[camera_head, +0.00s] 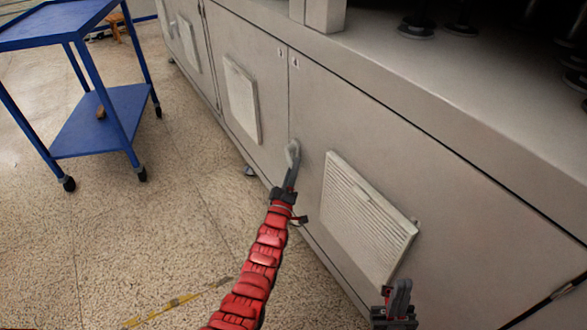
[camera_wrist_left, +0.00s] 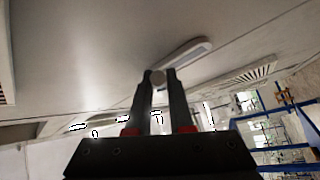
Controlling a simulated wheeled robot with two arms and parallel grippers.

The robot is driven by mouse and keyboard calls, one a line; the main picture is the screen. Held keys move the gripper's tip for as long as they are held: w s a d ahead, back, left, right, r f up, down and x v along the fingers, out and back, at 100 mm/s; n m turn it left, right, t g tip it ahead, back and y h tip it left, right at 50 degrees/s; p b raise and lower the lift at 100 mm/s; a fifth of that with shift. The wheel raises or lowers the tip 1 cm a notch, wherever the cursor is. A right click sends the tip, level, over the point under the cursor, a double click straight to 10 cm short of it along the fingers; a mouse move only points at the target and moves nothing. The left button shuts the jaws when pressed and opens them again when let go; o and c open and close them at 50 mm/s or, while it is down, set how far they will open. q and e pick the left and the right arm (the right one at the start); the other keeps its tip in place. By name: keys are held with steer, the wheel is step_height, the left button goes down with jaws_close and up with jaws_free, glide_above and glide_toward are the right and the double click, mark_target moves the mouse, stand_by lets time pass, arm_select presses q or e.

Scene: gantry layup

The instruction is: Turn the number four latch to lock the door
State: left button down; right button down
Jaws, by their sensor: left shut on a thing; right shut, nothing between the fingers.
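The latch (camera_head: 293,152) is a small rounded grey piece on the cabinet front, at the lower left of the door (camera_head: 350,130) marked with a small 4. My left gripper (camera_head: 291,168) reaches up to it and is shut on its lower part. In the left wrist view, the two dark fingertips (camera_wrist_left: 159,76) close on a round end of the latch, and its long pale plate (camera_wrist_left: 190,50) slants up to the right behind them. My right gripper (camera_head: 401,292) is shut and empty, low in front of the cabinet, below the vent panel.
A slatted vent panel (camera_head: 365,215) is on the door, right of the latch. Another vent (camera_head: 242,98) is on the neighbouring door to the left. A blue cart (camera_head: 100,120) stands at the left on speckled floor (camera_head: 150,220). Floor between cart and cabinet is mostly clear.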

arm_select(q)
steer(key=c, duration=0.8)
jaws_free()
steer(key=p+v, duration=0.4)
steer(key=v, duration=1.3)
steer(key=shift+s, duration=0.25)
